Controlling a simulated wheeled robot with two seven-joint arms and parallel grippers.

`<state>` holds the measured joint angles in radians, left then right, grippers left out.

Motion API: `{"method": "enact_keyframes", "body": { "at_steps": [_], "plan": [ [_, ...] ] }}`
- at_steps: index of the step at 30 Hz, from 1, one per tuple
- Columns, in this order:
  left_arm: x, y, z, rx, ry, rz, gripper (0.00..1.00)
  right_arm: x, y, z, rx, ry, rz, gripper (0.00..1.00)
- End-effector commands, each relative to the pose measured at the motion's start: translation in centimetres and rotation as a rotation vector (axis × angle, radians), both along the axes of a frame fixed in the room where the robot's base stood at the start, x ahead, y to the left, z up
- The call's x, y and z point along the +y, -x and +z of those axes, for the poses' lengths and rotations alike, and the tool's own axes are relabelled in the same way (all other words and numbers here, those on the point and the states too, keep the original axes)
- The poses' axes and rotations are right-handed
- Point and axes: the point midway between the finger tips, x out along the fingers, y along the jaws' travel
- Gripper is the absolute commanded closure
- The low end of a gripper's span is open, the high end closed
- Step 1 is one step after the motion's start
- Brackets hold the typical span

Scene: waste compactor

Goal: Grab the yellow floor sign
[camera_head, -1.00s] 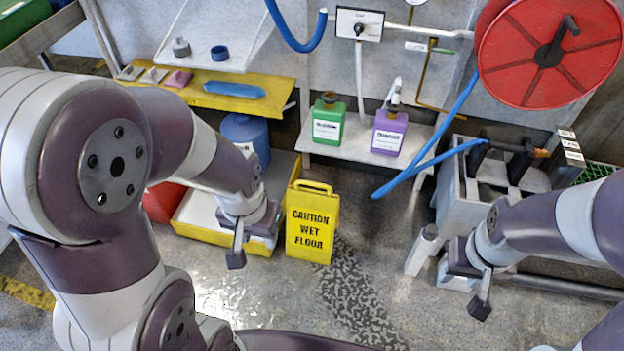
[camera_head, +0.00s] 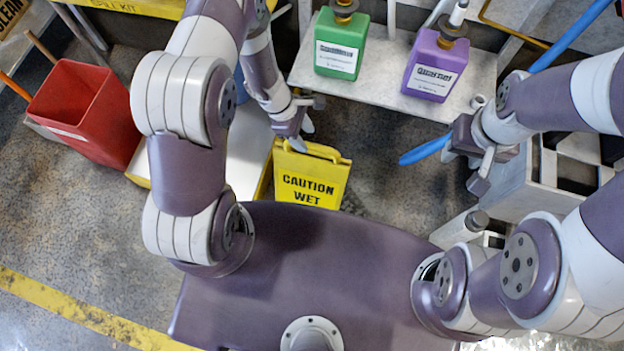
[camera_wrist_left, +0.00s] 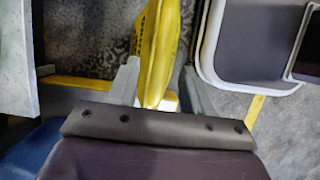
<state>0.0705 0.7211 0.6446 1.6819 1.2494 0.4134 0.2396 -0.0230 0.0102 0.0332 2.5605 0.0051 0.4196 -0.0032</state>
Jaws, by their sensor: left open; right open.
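The yellow floor sign (camera_head: 314,182) reads "CAUTION WET" and stands on the floor in front of my body, its lower part hidden by my base. My left gripper (camera_head: 300,136) is at the sign's top edge, by its handle. In the left wrist view the sign (camera_wrist_left: 160,52) is seen edge-on between the two spread fingers of my left gripper (camera_wrist_left: 160,84). The fingers look open, with gaps to the sign. My right gripper (camera_head: 481,172) is open and empty, beside the grey cart, away from the sign.
A red bin (camera_head: 86,112) stands at the left. A low shelf holds a green jug (camera_head: 341,45) and a purple jug (camera_head: 435,66) behind the sign. A grey cart (camera_head: 530,198) stands at the right.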

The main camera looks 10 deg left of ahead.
Motion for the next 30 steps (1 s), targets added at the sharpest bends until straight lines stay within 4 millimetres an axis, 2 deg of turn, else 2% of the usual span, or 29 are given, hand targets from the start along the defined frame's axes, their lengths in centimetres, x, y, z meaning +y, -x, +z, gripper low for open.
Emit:
{"method": "enact_keyframes", "body": {
  "at_steps": [9, 18, 20, 21, 23, 30],
  "plan": [
    [-2.0, 0.3, -4.8, -0.001, 0.0, -0.004, 0.5, 0.0, 0.0, -2.4, 0.0, 0.0, 0.0, 0.57],
    [-2.4, 0.2, -5.2, -0.002, -0.001, -0.003, 0.5, 0.0, 0.0, -2.3, 0.0, 0.0, 0.0, 0.57],
    [-2.4, 0.2, -5.2, -0.002, -0.001, -0.003, 0.69, 0.0, 0.0, -2.3, 0.0, 0.0, 0.0, 0.57],
    [-2.4, 0.2, -5.2, -0.002, -0.001, -0.003, 0.82, 0.0, 0.0, -2.3, 0.0, 0.0, 0.0, 0.57],
    [-2.4, 0.2, -5.2, -0.002, -0.001, -0.003, 1.0, 0.0, 0.0, -2.3, 0.0, 0.0, 0.0, 0.57],
    [-2.4, 0.2, -5.2, -0.002, -0.001, -0.003, 1.0, 0.0, 0.0, -2.3, 0.0, 0.0, 0.0, 0.57]
  ]
}}
